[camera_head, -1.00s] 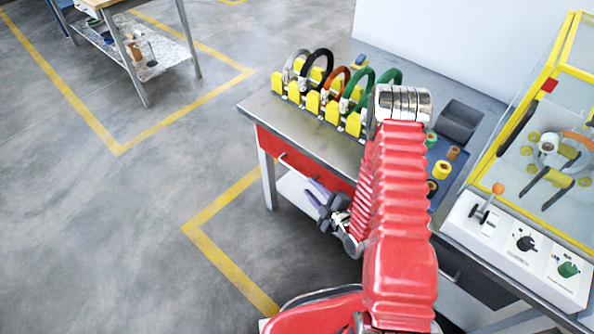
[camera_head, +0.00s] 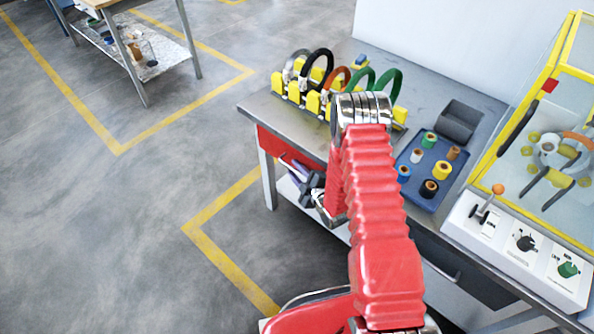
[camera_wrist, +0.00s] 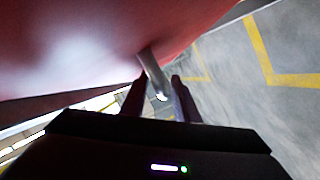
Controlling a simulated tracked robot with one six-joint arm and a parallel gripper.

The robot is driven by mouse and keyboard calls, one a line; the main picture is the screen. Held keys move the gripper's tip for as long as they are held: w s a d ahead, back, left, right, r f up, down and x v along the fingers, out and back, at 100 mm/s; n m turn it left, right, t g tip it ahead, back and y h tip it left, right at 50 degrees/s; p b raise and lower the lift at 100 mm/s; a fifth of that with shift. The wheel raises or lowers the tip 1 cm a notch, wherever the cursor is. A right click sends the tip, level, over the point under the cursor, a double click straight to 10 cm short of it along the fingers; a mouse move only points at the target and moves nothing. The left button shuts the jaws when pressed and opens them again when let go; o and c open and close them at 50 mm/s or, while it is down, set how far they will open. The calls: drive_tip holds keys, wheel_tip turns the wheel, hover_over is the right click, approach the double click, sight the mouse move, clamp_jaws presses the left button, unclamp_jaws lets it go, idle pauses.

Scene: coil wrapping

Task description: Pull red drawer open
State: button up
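The red drawer (camera_head: 270,142) is set under the left end of the metal workbench and looks closed. Its front fills the upper left of the wrist view (camera_wrist: 80,50). Its metal handle (camera_wrist: 152,70) runs between the two fingers of my gripper (camera_wrist: 158,86). The fingers are apart, with a visible gap on the handle's right side; I cannot tell whether the left finger touches it. In the head view my gripper (camera_head: 292,168) is at the drawer front, and my red arm hides the drawer's right part.
The workbench (camera_head: 262,104) carries a rack of coloured coils (camera_head: 318,82), a blue tray with several tape rolls (camera_head: 418,192) and a dark grey bin (camera_head: 460,118). A yellow-framed machine (camera_head: 530,90) stands at right. The floor left of the bench is clear.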

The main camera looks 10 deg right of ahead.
drive_tip(key=shift+c, duration=0.5)
clamp_jaws()
drive_tip(key=shift+d, duration=0.2)
drive_tip(key=shift+s+a, duration=0.1)
drive_tip(key=shift+a, duration=0.1)
